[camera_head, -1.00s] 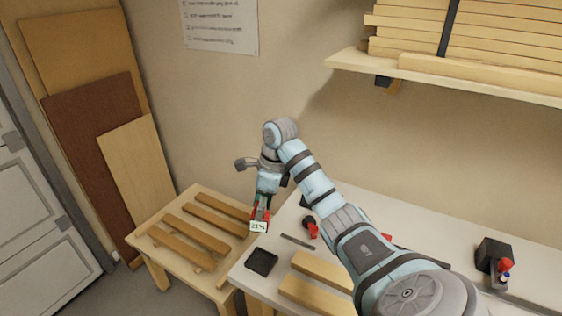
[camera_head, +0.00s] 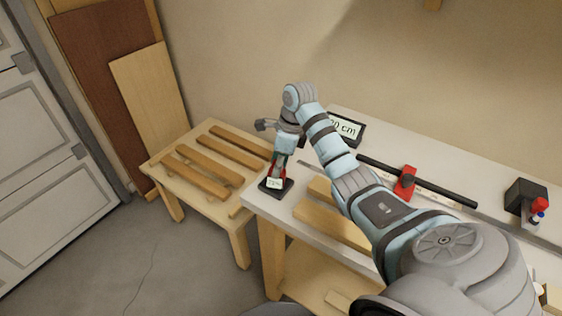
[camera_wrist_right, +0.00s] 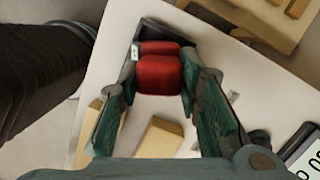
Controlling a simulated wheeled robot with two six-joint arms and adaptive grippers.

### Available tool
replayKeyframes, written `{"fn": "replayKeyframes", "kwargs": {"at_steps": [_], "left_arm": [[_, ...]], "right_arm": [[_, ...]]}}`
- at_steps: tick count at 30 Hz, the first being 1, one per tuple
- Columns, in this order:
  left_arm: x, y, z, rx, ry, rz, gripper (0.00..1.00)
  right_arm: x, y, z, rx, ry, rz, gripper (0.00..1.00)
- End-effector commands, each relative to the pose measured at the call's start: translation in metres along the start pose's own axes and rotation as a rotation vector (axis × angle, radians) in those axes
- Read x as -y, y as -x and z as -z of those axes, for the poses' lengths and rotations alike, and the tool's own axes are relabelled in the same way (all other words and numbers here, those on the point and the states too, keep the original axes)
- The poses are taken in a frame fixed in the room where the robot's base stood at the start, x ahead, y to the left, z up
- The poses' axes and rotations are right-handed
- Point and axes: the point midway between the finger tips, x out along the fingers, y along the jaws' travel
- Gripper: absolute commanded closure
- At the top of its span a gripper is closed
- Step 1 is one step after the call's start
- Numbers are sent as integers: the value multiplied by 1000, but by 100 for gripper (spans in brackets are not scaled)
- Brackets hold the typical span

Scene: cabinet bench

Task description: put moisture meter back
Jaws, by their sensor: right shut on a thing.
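The moisture meter (camera_head: 275,181) is red with a small white display. It also shows in the right wrist view (camera_wrist_right: 158,74), between the two fingers. My right gripper (camera_head: 280,165) is shut on it and points down at the front left corner of the white bench. The black square pad (camera_head: 288,188) lies on that corner, directly under the meter. In the right wrist view the pad's dark edge (camera_wrist_right: 152,28) shows beyond the meter. I cannot tell whether the meter touches the pad. My left gripper is not in view.
A slatted wooden table (camera_head: 215,165) stands left of the bench (camera_head: 262,200). Wooden boards (camera_head: 330,225), a black bar with a red clamp (camera_head: 405,183), a display reading in cm (camera_head: 346,128) and a black box (camera_head: 525,197) sit on the bench.

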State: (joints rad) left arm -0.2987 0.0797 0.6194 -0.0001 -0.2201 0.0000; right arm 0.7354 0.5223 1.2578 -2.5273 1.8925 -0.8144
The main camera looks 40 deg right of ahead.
Motion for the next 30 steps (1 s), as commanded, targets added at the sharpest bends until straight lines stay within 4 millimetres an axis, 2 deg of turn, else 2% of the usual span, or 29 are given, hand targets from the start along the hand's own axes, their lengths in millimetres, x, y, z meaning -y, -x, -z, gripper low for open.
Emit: {"fn": "replayKeyframes", "kwargs": {"at_steps": [6,7,10,18,22,25,27,30], "left_arm": [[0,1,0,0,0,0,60],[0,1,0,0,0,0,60],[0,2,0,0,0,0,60],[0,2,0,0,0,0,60],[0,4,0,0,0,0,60],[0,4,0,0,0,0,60],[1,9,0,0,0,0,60],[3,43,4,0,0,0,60]], "right_arm": [[0,0,0,1,0,1,100],[0,0,0,0,0,1,65],[0,0,0,0,0,1,49],[0,1,0,0,0,1,48],[1,10,-1,1,-1,3,48],[1,31,-1,2,1,5,48],[2,53,-1,1,-1,6,48],[0,89,-3,-1,-1,2,48]]}}
